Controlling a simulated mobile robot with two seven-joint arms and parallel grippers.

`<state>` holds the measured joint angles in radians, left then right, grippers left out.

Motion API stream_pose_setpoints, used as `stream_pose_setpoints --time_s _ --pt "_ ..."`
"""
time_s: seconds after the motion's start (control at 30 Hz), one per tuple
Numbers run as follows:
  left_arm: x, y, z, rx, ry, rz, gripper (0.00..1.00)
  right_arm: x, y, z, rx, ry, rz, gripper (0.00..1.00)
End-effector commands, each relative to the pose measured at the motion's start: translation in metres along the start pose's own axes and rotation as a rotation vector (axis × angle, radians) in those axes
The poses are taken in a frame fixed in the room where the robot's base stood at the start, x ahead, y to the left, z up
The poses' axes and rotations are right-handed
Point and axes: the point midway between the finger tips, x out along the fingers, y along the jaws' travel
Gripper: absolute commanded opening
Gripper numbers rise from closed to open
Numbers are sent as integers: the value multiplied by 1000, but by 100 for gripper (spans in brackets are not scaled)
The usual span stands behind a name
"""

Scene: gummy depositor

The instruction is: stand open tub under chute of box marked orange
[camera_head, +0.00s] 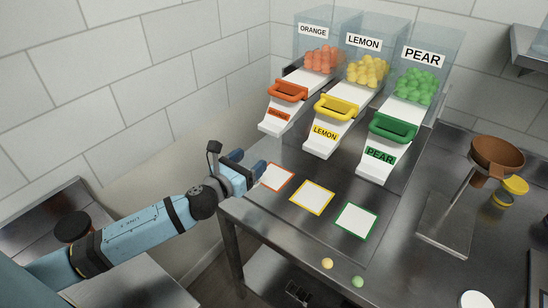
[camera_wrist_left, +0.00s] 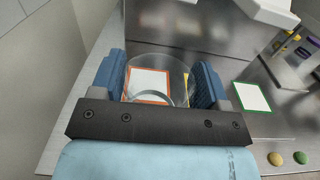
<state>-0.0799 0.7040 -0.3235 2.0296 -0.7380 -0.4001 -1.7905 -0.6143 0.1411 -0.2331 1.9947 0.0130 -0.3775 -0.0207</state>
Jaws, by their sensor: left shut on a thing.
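The box marked ORANGE (camera_head: 318,58) stands at the left of three boxes in the head view, with orange gummies inside. Its white chute (camera_head: 273,124) slopes down toward me under an orange handle (camera_head: 289,91). An orange-bordered white pad (camera_head: 277,177) lies on the table below this chute. My left gripper (camera_head: 249,168) is at the table's left edge, beside that pad. In the left wrist view its blue fingers (camera_wrist_left: 160,82) are shut on a clear open tub (camera_wrist_left: 168,64). The orange-bordered pad (camera_wrist_left: 148,84) shows through the tub. My right gripper is not in view.
LEMON (camera_head: 366,70) and PEAR (camera_head: 416,85) boxes stand to the right, with yellow (camera_head: 312,197) and green (camera_head: 356,220) bordered pads in front. Two loose gummies (camera_head: 327,263) lie near the front. A brown bowl on a stand (camera_head: 497,156) is at the right.

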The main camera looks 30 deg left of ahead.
Motion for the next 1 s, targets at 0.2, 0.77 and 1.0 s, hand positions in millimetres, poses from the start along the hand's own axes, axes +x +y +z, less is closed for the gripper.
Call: stream_pose_setpoints --time_s 0.2,0.77,1.0 --pt "59 0 4 -1 -3 1 45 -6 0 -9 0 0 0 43" --pt "109 0 -32 -2 0 0 45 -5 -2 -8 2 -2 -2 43" --pt "109 0 -67 -4 3 2 45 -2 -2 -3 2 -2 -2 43"
